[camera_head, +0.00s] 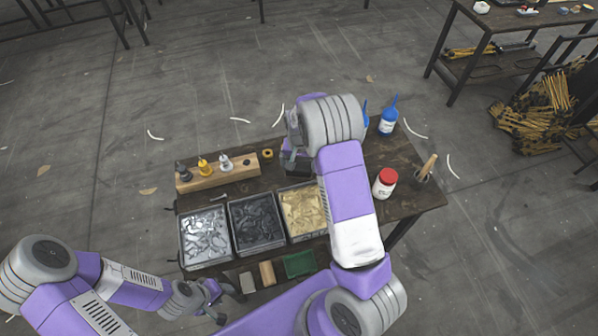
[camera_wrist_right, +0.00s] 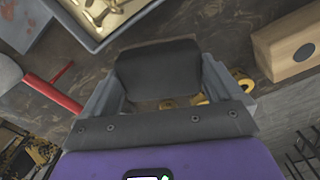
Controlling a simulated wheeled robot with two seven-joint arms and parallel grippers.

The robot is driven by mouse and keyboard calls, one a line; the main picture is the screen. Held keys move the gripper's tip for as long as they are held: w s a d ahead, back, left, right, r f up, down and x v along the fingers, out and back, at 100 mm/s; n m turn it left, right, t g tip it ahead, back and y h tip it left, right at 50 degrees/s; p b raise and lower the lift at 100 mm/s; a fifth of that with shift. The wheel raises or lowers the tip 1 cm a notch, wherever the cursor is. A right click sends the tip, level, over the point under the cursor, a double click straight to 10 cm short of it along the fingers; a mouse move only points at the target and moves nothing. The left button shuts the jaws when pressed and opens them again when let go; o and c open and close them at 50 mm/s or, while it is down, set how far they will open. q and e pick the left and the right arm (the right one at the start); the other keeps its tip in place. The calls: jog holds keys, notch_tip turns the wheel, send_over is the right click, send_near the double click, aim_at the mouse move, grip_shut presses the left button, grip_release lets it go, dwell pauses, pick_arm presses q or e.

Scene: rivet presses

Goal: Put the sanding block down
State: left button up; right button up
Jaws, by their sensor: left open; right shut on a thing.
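The sanding block (camera_wrist_right: 158,70) is a dark grey block between the two fingers of my right gripper (camera_wrist_right: 157,88) in the right wrist view. The gripper is shut on it. In the head view my right gripper (camera_head: 290,158) is over the back of the table, behind the bins; my arm hides much of it, and the block is hard to make out there. My left gripper (camera_head: 221,299) is open and empty, low at the table's front left edge.
Three bins hold grey parts (camera_head: 180,240), dark parts (camera_head: 232,228) and brass parts (camera_head: 283,212). A wooden rack (camera_head: 220,178) stands at the back left. A red-capped jar (camera_head: 385,183) and blue bottle (camera_head: 388,122) stand right. A green tray (camera_head: 300,264) is at the front.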

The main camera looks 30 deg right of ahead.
aim_at(299, 165)
notch_tip(299, 165, down, 4)
jog(key=shift+f, duration=0.1)
dwell(0.4)
jog(key=o, duration=0.6)
jog(key=shift+b, duration=0.3)
jog(key=shift+r, duration=0.45)
notch_tip(299, 165, up, 11)
jog(key=shift+r+p, duration=0.2)
jog(key=shift+p, duration=0.6)
